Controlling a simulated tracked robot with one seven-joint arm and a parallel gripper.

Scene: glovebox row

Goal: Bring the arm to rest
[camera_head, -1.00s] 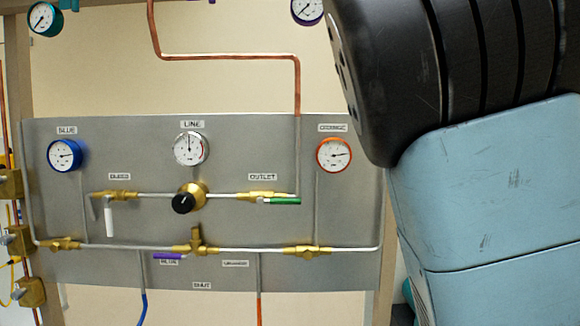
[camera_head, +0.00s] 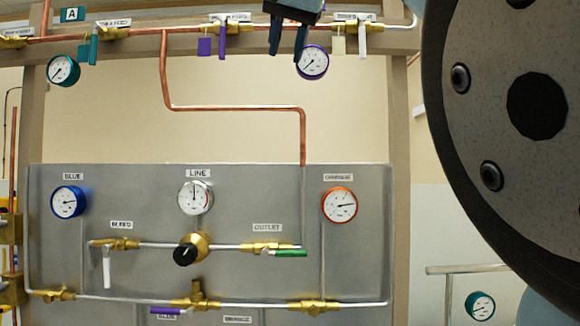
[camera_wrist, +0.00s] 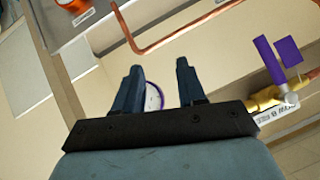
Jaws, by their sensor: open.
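My gripper (camera_head: 288,48) shows at the top middle of the head view, fingers pointing down, in front of the upper pipe near the purple-rimmed gauge (camera_head: 313,63). In the wrist view my gripper (camera_wrist: 158,66) has its two fingers apart with nothing held between them. The purple-rimmed gauge (camera_wrist: 153,97) shows partly behind the fingers there; I cannot tell how far away it is. A large dark round part of my arm fills the right of the head view and hides what is behind it.
The grey panel (camera_head: 250,210) carries gauges, brass valves and a black knob (camera_head: 184,256). A copper pipe (camera_head: 235,108) runs above it. A teal gauge (camera_head: 480,305) sits at lower right.

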